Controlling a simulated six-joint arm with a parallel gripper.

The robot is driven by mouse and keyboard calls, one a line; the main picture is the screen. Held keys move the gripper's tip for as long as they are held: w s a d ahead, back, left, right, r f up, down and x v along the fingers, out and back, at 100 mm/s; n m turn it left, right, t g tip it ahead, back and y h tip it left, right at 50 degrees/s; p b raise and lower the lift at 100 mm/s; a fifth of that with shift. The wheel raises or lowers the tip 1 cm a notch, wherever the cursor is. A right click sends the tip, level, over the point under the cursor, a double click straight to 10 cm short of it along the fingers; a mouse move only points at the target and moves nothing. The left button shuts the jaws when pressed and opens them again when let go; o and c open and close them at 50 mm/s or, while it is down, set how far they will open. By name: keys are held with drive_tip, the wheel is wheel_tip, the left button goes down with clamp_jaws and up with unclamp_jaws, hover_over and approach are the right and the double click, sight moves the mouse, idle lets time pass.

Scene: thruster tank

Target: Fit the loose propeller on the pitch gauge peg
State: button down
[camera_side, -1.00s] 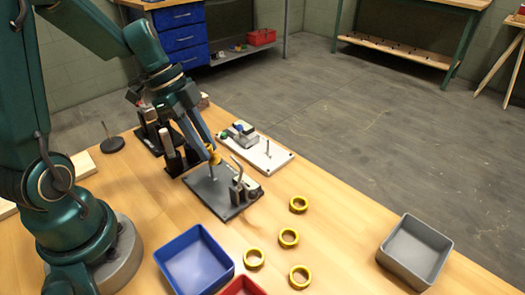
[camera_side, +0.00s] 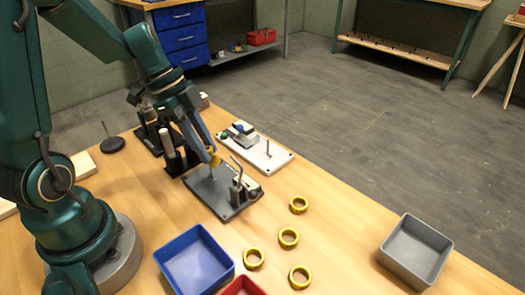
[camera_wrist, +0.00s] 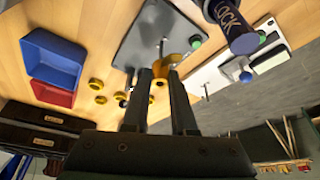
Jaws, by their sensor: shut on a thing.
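My gripper (camera_side: 210,152) is shut on a yellow propeller (camera_side: 215,161), held low over a grey plate (camera_side: 207,197). In the wrist view the propeller (camera_wrist: 168,62) lies at the fingertips (camera_wrist: 160,73). A thin upright peg (camera_side: 211,174) stands on the grey plate right under the propeller; it also shows in the wrist view (camera_wrist: 161,46). I cannot tell whether the propeller touches the peg or sits around its tip. A small dark block with a bent lever (camera_side: 239,188) stands on the plate's right part.
A white plate (camera_side: 275,160) with its own peg (camera_side: 268,149) lies behind. Several yellow rings (camera_side: 288,238) lie at the front right. A blue bin (camera_side: 195,262), red bin (camera_side: 243,287) and grey bin (camera_side: 415,250) stand along the front. Dark blocks (camera_side: 175,158) stand close left.

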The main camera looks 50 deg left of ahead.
sight(210, 178)
drive_tip(key=shift+f, duration=0.3)
idle(0.4)
drive_tip(key=shift+f, duration=0.35)
drive_tip(key=shift+f, duration=0.45)
drive_tip(key=shift+f, duration=0.3)
drive_tip(key=shift+f, duration=0.15)
idle(0.5)
drive_tip(key=shift+f, duration=0.55)
drive_tip(key=shift+f, duration=0.25)
drive_tip(key=shift+f, duration=0.2)
idle(0.4)
